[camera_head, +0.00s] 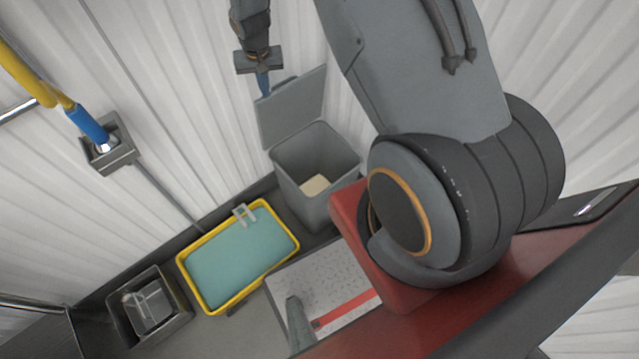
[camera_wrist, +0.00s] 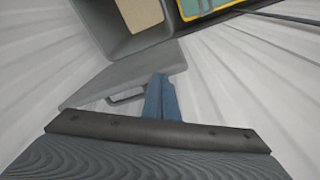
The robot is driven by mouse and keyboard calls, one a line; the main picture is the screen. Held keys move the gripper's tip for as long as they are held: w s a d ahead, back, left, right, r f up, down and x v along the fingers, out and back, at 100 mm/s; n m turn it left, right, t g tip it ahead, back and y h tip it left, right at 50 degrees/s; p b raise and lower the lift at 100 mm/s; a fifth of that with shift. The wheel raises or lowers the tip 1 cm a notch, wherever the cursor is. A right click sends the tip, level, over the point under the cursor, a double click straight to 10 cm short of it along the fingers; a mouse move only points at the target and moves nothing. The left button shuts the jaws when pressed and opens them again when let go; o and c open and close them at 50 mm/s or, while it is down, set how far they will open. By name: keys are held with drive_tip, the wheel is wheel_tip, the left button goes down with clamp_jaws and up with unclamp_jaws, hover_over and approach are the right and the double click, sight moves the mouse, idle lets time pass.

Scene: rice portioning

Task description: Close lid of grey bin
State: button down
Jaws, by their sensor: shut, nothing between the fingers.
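The grey bin (camera_head: 318,160) stands against the back wall in the head view, with a pale block or patch (camera_head: 314,185) inside it. Its lid (camera_head: 291,108) is open, tilted up and back toward the wall. My gripper (camera_head: 263,84) is shut and empty, with its blue fingers at the lid's upper left edge. In the wrist view, the blue fingers (camera_wrist: 162,98) are together and overlap the lid (camera_wrist: 125,84) near a slot-like handle. The bin (camera_wrist: 97,22) opens beyond it. I cannot tell whether the fingers touch the lid.
A yellow-rimmed tray (camera_head: 186,268) with a teal inside sits left of the bin. A small dark container (camera_head: 176,322) is at the far left. A speckled board (camera_head: 282,282) and red surface (camera_head: 420,322) are in front. The ribbed white wall (camera_head: 190,60) is close behind the lid.

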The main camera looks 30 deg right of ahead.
drive_tip(key=shift+s+d+f, duration=0.1)
drive_tip(key=shift+s+f, duration=0.25)
drive_tip(key=shift+s, duration=0.3)
drive_tip(key=shift+s+d+f, duration=0.1)
drive_tip(key=shift+s+f, duration=0.2)
drive_tip(key=shift+s, duration=0.5)
drive_tip(key=shift+s+d+f+p, duration=0.1)
drive_tip(key=shift+s+p, duration=0.1)
drive_tip(key=shift+s, duration=0.25)
drive_tip(key=shift+s+d+f+p, duration=0.1)
drive_tip(key=shift+s+p, duration=0.1)
drive_tip(key=shift+s, duration=0.45)
drive_tip(key=shift+s+d+f, duration=0.15)
drive_tip(key=shift+s+d, duration=0.05)
drive_tip(key=shift+s, duration=0.45)
